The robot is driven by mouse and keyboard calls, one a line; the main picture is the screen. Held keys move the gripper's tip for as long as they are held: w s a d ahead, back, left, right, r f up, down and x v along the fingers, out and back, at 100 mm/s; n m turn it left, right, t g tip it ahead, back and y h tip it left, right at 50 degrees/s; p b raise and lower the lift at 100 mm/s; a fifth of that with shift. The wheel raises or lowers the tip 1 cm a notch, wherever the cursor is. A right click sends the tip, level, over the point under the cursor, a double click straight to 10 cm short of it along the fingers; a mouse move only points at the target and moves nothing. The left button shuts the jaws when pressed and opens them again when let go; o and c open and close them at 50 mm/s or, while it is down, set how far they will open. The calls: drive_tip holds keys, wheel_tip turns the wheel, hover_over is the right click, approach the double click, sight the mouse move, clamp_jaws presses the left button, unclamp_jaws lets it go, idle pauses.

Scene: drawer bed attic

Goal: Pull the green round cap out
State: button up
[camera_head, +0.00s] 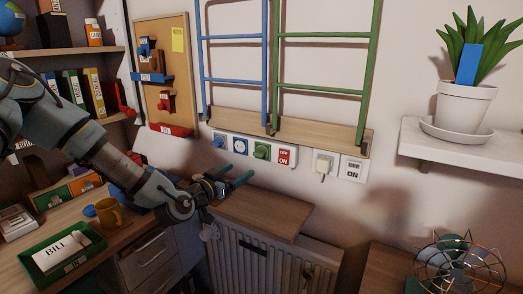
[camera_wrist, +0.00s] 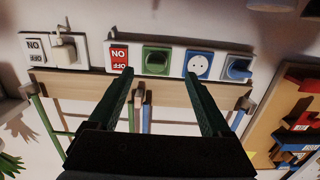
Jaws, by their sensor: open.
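The green round cap (camera_head: 261,151) sits in a square socket frame on the white wall strip, between a blue-rimmed socket (camera_head: 240,147) and a red ON/OFF switch (camera_head: 284,156). The wrist view, which looks upside down, also shows the cap (camera_wrist: 157,61). My gripper (camera_head: 236,176) has dark green fingers and is open and empty. In the head view it is just below and left of the cap. In the wrist view my gripper (camera_wrist: 159,73) has its fingertips spread to either side of the cap, apart from it.
A blue round cap (camera_head: 218,141) is at the strip's left end. A plugged-in white cord (camera_head: 323,165) and another switch (camera_head: 352,168) are to the right. A wooden board (camera_head: 300,131) with blue and green ladder frames is above. A radiator (camera_head: 265,262) with a wooden top is below.

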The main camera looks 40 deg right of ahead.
sight(257, 155)
drive_tip(key=shift+s+d+r+h, duration=0.2)
drive_tip(key=shift+d+r+h, duration=0.2)
drive_tip(key=shift+d+r, duration=0.3)
drive_tip(key=shift+d, duration=0.1)
drive_tip(key=b+x, duration=0.1)
drive_tip(key=x, duration=0.6)
drive_tip(key=shift+w+d+f, duration=0.1)
drive_tip(key=shift+w+d, duration=0.1)
drive_tip(key=shift+d, duration=0.1)
drive_tip(key=shift+w+d, duration=0.15)
drive_tip(key=shift+d, duration=0.4)
drive_tip(key=shift+b, duration=0.85)
clamp_jaws()
idle(0.7)
drive_tip(key=shift+a, duration=0.15)
idle(0.5)
